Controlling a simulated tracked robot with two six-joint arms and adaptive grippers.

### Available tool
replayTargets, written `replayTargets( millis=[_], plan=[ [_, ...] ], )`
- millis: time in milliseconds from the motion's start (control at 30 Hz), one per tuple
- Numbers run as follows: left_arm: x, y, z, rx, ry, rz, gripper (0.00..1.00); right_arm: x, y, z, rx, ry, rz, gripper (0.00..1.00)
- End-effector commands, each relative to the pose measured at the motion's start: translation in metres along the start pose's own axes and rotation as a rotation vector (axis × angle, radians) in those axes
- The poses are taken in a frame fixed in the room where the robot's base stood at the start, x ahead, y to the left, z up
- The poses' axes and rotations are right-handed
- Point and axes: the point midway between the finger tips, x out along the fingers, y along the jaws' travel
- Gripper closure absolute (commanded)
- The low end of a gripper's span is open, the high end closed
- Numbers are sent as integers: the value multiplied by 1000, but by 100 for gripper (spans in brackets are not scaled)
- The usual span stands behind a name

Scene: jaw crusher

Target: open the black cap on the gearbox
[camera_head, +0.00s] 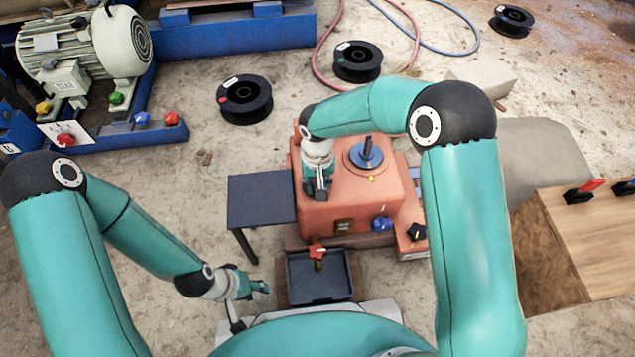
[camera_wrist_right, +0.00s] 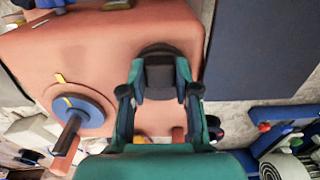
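The gearbox (camera_head: 360,200) is an orange-red housing in the middle of the head view. It fills the upper left of the right wrist view (camera_wrist_right: 100,45). The black cap (camera_wrist_right: 162,52) is round with a dark raised grip, on the housing's top. My right gripper (camera_wrist_right: 160,75) points down over it, one finger on each side of the grip. No gap shows between fingers and grip, so it looks shut on the cap. In the head view this gripper (camera_head: 318,190) hides the cap. My left gripper (camera_head: 252,304) is open and empty, low beside the black tray.
A blue-collared shaft (camera_head: 366,153) stands on the housing beside my right gripper. A dark side table (camera_head: 261,200) is left of it. The black tray (camera_head: 320,297) sits in front, below a red-handled valve (camera_head: 316,252). A motor (camera_head: 85,45) is upper left.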

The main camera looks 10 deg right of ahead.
Motion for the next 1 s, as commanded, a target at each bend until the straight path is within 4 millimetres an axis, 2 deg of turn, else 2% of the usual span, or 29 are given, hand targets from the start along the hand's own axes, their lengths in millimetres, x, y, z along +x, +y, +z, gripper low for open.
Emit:
replayTargets(
  millis=[33, 133, 433, 567, 733, 1000],
  plan=[
    [0, 0, 0, 0, 0, 0, 60, 0, 0, 0, 0, 0, 0, 85],
    [0, 0, 0, 0, 0, 0, 60, 0, 0, 0, 0, 0, 0, 100],
    [-3, 1, 0, 0, 0, 0, 60, -2, 0, -1, 1, -5, 0, 100],
    [-18, 7, 0, 0, 0, 0, 60, -8, 0, -4, 2, -40, 3, 100],
    [-47, 17, 0, 0, 1, 0, 60, -16, 0, -8, 5, -138, 3, 100],
    [-60, 22, 0, 0, 0, 0, 60, -16, 1, -16, 4, -290, 3, 100]
  ],
)
